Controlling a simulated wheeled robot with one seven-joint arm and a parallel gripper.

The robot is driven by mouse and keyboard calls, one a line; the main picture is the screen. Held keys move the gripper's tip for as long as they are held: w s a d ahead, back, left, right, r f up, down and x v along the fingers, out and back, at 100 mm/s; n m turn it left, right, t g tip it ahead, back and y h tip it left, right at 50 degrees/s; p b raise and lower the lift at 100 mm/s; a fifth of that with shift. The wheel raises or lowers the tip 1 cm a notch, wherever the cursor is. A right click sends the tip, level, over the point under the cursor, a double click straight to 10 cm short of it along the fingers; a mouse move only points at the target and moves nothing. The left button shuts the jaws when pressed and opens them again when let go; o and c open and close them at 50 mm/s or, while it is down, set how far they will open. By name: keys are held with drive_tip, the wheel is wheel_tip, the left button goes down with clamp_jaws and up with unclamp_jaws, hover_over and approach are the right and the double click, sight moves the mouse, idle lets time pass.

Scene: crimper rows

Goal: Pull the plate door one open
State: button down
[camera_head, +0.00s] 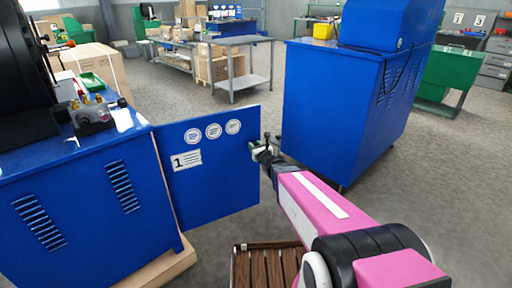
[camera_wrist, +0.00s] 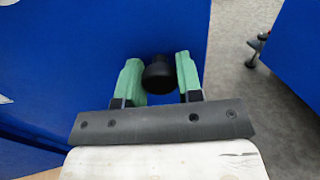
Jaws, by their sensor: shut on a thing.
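Plate door one (camera_head: 208,160) is a blue panel with a white "1" label and three round stickers. It stands swung out from the left blue cabinet (camera_head: 75,205), hinged at its left edge. My gripper (camera_head: 258,148) is at the door's right edge. In the wrist view, the green fingers of my gripper (camera_wrist: 159,78) are on either side of a round black knob (camera_wrist: 159,74) on the blue door (camera_wrist: 110,35), and are shut on it. The knob is mostly hidden in the head view.
A second blue cabinet (camera_head: 330,110) stands to the right, close behind my arm. A slatted wooden platform (camera_head: 265,268) lies on the floor below. Grey floor (camera_head: 240,120) is open between the cabinets. Workbenches and boxes stand farther back.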

drive_tip(key=c, duration=0.8)
unclamp_jaws()
drive_tip(key=v, duration=1)
drive_tip(key=shift+s+d, duration=0.2)
drive_tip(key=shift+s, duration=0.15)
